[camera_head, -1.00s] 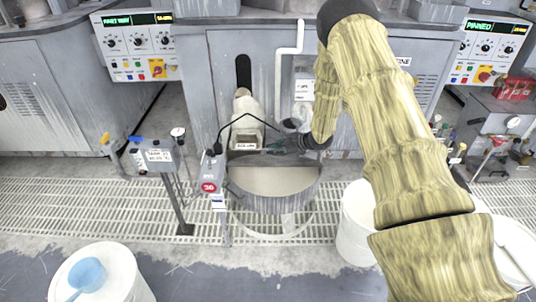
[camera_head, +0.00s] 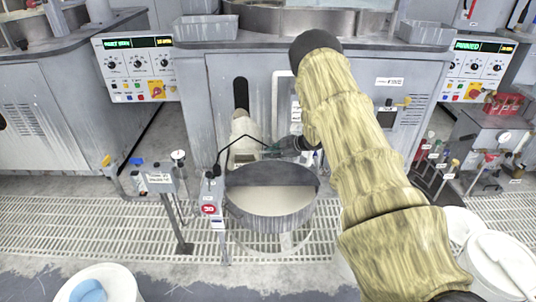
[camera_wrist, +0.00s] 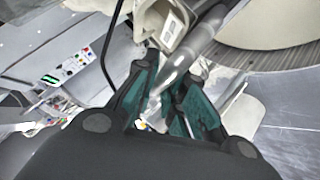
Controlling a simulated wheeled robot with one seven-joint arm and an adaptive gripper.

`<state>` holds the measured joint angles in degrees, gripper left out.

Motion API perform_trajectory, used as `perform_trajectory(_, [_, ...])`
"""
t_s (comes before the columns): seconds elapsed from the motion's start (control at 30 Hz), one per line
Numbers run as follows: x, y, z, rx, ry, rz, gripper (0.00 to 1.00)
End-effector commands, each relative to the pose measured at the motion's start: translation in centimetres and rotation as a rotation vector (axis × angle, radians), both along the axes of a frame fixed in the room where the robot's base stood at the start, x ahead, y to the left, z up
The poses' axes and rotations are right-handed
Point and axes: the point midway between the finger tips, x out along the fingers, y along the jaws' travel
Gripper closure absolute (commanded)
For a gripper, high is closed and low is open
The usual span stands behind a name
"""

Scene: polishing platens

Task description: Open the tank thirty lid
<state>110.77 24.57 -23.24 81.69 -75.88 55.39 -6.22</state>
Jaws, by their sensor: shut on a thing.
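Tank thirty (camera_head: 228,205) is a round grey vessel in the middle of the head view, holding pale liquid. A red round sign (camera_head: 208,210) reading 30 is on the post at its left. A dark grey panel (camera_head: 265,172) spans the tank's rear half; it looks like the lid, but its exact tilt is hard to tell. In the wrist view my gripper (camera_wrist: 165,100) is shut on a grey metal bar (camera_wrist: 185,65), which looks like the lid handle. The fingers hide part of it.
A pale labelled housing (camera_head: 242,128) stands right behind the tank, with a thin black cable (camera_head: 226,148) looping beside it. A gauge post (camera_head: 180,200) stands left. White buckets (camera_head: 462,222) stand at right. Grated floor lies around the tank.

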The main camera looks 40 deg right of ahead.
Motion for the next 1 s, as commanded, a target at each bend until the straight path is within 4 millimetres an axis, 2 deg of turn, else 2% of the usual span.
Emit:
perform_trajectory(0.2, [0.0, -0.1, 0.0, -0.001, 0.0, -0.001, 1.0])
perform_trajectory(0.23, [0.0, -0.1, 0.0, -0.001, 0.0, -0.001, 0.83])
perform_trajectory(0.33, [0.0, 0.0, 0.0, -0.001, 0.0, -0.001, 0.66])
perform_trajectory(0.77, [-0.3, 0.0, 0.2, 0.0, 0.001, 0.001, 0.66])
perform_trajectory(1.0, [-2.7, -1.3, 2.3, 0.001, 0.0, -0.001, 0.66])
